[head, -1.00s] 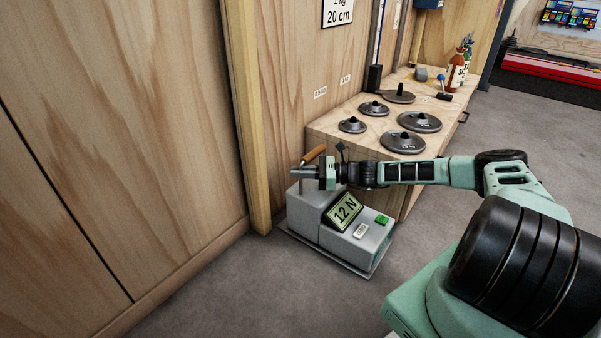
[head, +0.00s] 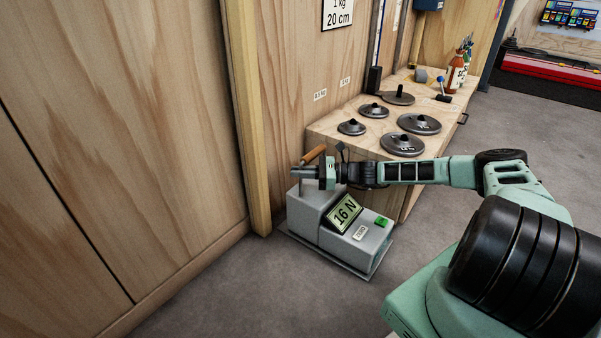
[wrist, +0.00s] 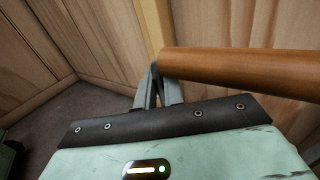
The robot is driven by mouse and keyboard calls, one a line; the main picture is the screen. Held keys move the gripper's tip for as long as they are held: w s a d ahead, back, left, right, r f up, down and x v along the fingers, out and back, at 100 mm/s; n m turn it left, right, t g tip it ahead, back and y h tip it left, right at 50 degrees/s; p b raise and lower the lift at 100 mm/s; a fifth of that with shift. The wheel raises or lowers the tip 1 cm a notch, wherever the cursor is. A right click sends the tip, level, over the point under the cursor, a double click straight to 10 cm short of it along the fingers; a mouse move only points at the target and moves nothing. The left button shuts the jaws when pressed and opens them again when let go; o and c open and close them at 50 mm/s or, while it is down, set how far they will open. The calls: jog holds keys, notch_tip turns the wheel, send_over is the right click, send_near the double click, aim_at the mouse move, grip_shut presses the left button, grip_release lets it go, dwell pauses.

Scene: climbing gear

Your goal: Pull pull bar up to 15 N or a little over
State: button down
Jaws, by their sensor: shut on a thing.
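The pull bar (head: 314,152) is a brown wooden handle above the grey gauge box (head: 309,209). The box's tilted display (head: 345,212) reads 16 N. My gripper (head: 305,171) is shut on the pull bar from the right side. In the wrist view the bar (wrist: 240,70) runs from the fingers (wrist: 157,88) out to the right. The exact contact between fingers and bar is partly hidden. A green button (head: 382,222) and a small white label (head: 360,232) are on the box front.
A wooden bench (head: 330,138) with several dark weight discs (head: 419,124) stands behind the box. A wooden wall and post (head: 247,120) are close on the left. Grey floor (head: 240,290) in front is clear.

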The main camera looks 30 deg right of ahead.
aim_at(301, 180)
jog(key=shift+d+f+b, duration=0.1)
jog(key=shift+f+b, duration=0.7)
jog(key=shift+f, duration=0.7)
jog(key=c, duration=1.4)
grip_release()
jog(key=shift+f, duration=0.1)
jog(key=shift+c, duration=0.2)
jog(key=p+v, duration=0.3)
jog(key=v, duration=0.3)
jog(key=shift+s+d+p, duration=0.15)
jog(key=shift+p, duration=0.25)
jog(key=shift+s+d, duration=0.35)
jog(key=shift+d, duration=0.05)
